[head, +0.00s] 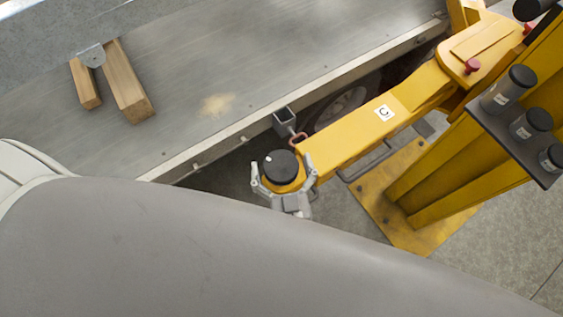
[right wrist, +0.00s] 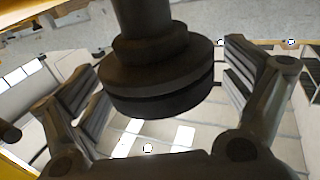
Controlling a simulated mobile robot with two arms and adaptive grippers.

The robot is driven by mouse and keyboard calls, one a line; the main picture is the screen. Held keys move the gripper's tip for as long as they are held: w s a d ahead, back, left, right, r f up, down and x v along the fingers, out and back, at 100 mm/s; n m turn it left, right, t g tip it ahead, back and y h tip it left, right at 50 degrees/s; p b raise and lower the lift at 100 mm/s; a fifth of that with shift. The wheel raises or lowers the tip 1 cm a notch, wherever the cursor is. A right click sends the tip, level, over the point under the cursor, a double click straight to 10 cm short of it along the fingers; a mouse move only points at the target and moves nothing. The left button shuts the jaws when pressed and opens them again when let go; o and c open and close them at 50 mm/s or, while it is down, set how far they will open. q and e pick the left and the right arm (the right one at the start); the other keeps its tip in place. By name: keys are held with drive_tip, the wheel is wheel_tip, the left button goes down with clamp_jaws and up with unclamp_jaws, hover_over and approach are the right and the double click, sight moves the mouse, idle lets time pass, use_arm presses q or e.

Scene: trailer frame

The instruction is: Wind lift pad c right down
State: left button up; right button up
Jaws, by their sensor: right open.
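Lift pad c (head: 281,163) is a round black disc at the end of the yellow lift arm (head: 350,132), which carries a white "C" label (head: 384,113). The pad lies below the underside edge of the grey trailer frame (head: 230,85). My right gripper (head: 282,172) is open, one finger on each side of the pad. In the right wrist view, the dark stepped pad (right wrist: 160,85) sits between the spread fingers of the right gripper (right wrist: 168,92), seemingly with small gaps at both sides. My left gripper is not in view.
A small square metal bracket (head: 285,121) hangs from the trailer edge close to the pad. The yellow lift post (head: 480,150) stands on a base plate (head: 415,215) at right, with several spare black-capped adapters (head: 508,90) on a shelf. Two wooden blocks (head: 128,85) lie on the trailer.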

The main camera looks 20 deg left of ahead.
drive_tip(key=shift+s+d+f, duration=0.1)
drive_tip(key=shift+s, duration=0.1)
drive_tip(key=v, duration=1.1)
drive_tip(key=shift+s+d, duration=0.15)
drive_tip(key=shift+s, duration=0.15)
